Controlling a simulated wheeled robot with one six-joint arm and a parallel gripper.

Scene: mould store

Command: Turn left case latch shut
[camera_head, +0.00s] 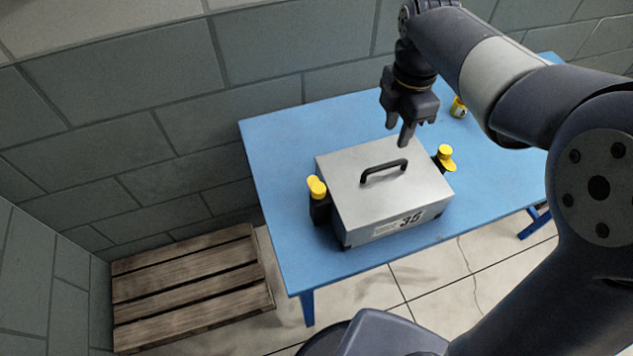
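A grey metal case (345,190) with a black top handle (384,170) and a label reading 35 sits on the blue table. The left case latch (317,187) is a yellow knob on a black mount at the case's left side; whether it is turned shut cannot be told. The right latch (445,158) is a similar yellow piece on the right side. My gripper (397,132) hangs above and behind the case with its fingers pointing down. Its two fingers look apart, with nothing between them. It is clear of both latches.
The blue table (275,160) stands close to a grey block wall (130,110). A small yellow container (458,107) stands at the back right. A wooden pallet (190,285) lies on the floor at the left. The table's left part is clear.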

